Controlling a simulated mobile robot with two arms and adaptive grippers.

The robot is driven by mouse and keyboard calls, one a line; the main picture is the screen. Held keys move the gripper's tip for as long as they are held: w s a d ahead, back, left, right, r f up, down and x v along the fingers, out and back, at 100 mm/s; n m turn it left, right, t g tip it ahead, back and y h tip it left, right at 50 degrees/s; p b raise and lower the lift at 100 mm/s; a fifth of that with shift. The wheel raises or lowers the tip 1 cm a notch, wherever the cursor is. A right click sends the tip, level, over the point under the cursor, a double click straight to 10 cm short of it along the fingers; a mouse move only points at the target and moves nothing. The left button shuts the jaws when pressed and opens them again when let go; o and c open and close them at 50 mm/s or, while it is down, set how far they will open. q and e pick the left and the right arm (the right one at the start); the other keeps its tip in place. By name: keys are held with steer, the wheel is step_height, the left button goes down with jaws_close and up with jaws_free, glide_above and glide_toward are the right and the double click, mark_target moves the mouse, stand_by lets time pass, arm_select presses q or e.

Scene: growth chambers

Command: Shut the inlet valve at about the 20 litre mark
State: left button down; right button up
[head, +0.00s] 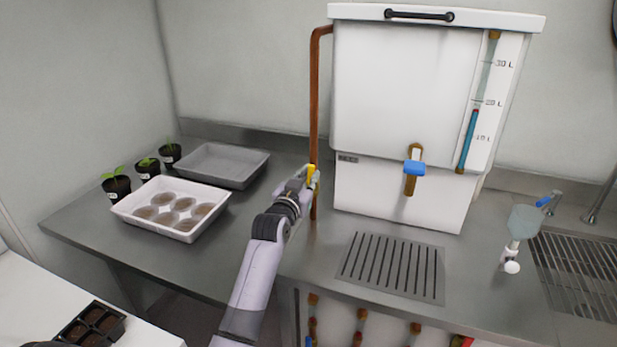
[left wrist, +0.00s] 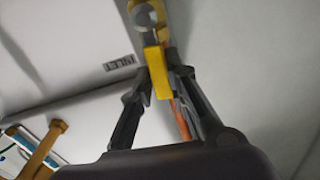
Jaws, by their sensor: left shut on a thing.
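The white water tank (head: 400,95) stands on the steel counter. A copper inlet pipe (head: 314,90) runs down its left side. The inlet valve's yellow handle (head: 311,170) is low on that pipe, and it shows large in the left wrist view (left wrist: 158,72), beside a label reading INLET (left wrist: 119,63). My left gripper (head: 313,180) is shut on the yellow handle, one finger on each side. The blue column in the sight gauge (head: 468,140) tops out just below the 20 L mark (head: 490,102). My right gripper is not in view.
A blue-handled outlet tap (head: 414,168) is on the tank's front, above a slotted drain (head: 392,266). A white tray (head: 184,235), a grey tray (head: 222,184) and potted seedlings stand at left. A bottle (head: 523,222) stands near the sink grate (head: 580,275) at right.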

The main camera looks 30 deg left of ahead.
arm_select(q)
steer(key=w+d+f+m, duration=0.1)
steer(key=d+f+m, duration=0.4)
steer(key=m, duration=1.2)
steer(key=shift+f+p, duration=0.35)
steer(key=shift+p, duration=0.1)
steer(key=shift+w, duration=0.1)
steer(key=c, duration=1.5)
jaws_free()
steer(key=shift+c, duration=0.2)
steer(key=v, duration=1.2)
steer(key=shift+f, duration=0.1)
